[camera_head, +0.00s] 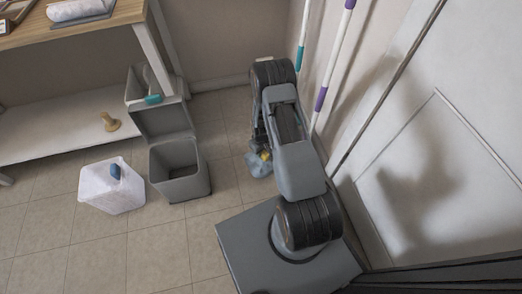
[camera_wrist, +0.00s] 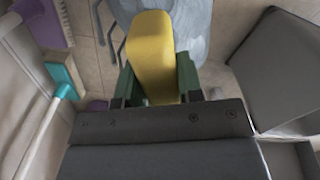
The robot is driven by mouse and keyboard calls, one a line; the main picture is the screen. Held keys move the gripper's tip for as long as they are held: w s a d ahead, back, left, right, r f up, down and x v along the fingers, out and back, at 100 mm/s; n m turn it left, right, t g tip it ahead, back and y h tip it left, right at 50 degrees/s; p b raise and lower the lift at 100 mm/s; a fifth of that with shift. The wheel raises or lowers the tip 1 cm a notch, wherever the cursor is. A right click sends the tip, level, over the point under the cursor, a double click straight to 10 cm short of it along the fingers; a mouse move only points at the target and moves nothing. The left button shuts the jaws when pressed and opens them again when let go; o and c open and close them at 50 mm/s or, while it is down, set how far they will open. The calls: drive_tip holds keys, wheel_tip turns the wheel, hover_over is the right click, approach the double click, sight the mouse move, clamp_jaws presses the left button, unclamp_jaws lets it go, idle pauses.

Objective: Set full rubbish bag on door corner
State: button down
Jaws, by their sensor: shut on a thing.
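The full rubbish bag (camera_head: 260,166) is grey-blue with a yellow top. In the head view it is low over the tiled floor, beside my arm; I cannot tell whether it touches the floor. In the wrist view the bag (camera_wrist: 215,25) shows behind its yellow top (camera_wrist: 153,55). My gripper (camera_wrist: 155,85) has green fingers on both sides of the yellow top and is shut on it. In the head view my arm hides most of the gripper. The white door (camera_head: 470,125) stands at the right; its lower corner is partly hidden by my own body.
An open grey bin (camera_head: 180,172) stands left of the bag, with a white container (camera_head: 112,190) beside it. Long-handled cleaning tools (camera_head: 333,60) lean along the right wall. A wooden-topped shelf unit (camera_head: 75,35) is at the upper left. Floor at the lower left is clear.

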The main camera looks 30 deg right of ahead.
drive_tip(key=shift+f+b, duration=2.2)
drive_tip(key=shift+f, duration=0.55)
drive_tip(key=shift+f+b, duration=0.6)
drive_tip(key=shift+b, duration=0.05)
idle(0.4)
drive_tip(key=c, duration=0.7)
unclamp_jaws()
drive_tip(key=shift+r, duration=0.2)
drive_tip(key=shift+r+p, duration=2.9)
drive_tip(key=shift+r, duration=0.95)
wheel_tip(320, 180, up, 14)
drive_tip(key=p, duration=0.4)
drive_tip(key=shift+f+p, duration=0.1)
drive_tip(key=shift+p, duration=0.3)
